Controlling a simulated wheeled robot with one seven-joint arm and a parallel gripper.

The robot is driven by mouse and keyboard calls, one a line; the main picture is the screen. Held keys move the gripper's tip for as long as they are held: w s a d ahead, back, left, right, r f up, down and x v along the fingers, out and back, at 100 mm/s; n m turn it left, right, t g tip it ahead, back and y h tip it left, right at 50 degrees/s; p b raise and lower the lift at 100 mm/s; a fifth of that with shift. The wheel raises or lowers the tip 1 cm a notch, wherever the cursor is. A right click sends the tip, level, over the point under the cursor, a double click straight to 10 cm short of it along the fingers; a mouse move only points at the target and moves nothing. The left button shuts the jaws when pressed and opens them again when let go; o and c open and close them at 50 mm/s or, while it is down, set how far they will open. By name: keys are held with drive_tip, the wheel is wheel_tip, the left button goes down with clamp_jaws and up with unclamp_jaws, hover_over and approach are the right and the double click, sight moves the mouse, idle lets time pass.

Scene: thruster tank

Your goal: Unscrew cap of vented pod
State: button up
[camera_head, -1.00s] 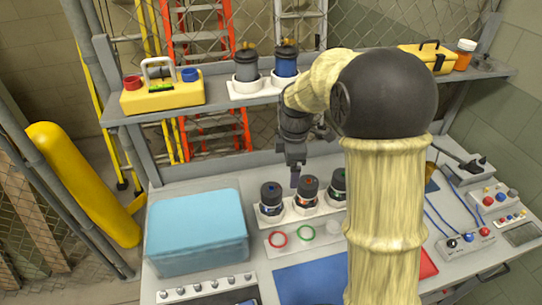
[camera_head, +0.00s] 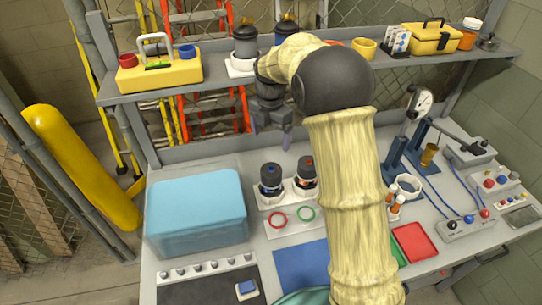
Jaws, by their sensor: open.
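Two dark pods stand upright in a white rack on the bench: one with a blue mark on its cap (camera_head: 270,178) and one with an orange-red mark on its cap (camera_head: 306,170). A third pod with a green mark, visible earlier, is hidden behind my arm. I cannot tell which pod is the vented one. My gripper (camera_head: 271,142) is open and empty, its fingers pointing down. It appears above and behind the blue-marked pod, apart from it. On the shelf, a grey canister (camera_head: 245,45) and a blue canister (camera_head: 285,32) stand in white holders.
A translucent blue bin (camera_head: 197,215) fills the bench's left side. A plate with a red ring (camera_head: 278,219) and a green ring (camera_head: 306,213) lies before the rack. The shelf (camera_head: 215,82) runs behind my gripper. A gauge stand (camera_head: 420,103) and control boxes are on the right.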

sight(271, 168)
wheel_tip(271, 168, down, 16)
drive_tip(key=p, duration=0.3)
drive_tip(key=shift+f+p, duration=0.25)
drive_tip(key=shift+p, duration=0.05)
drive_tip(key=c, duration=1)
drive_tip(key=shift+o, duration=1.1)
drive_tip(key=shift+c, duration=1.2)
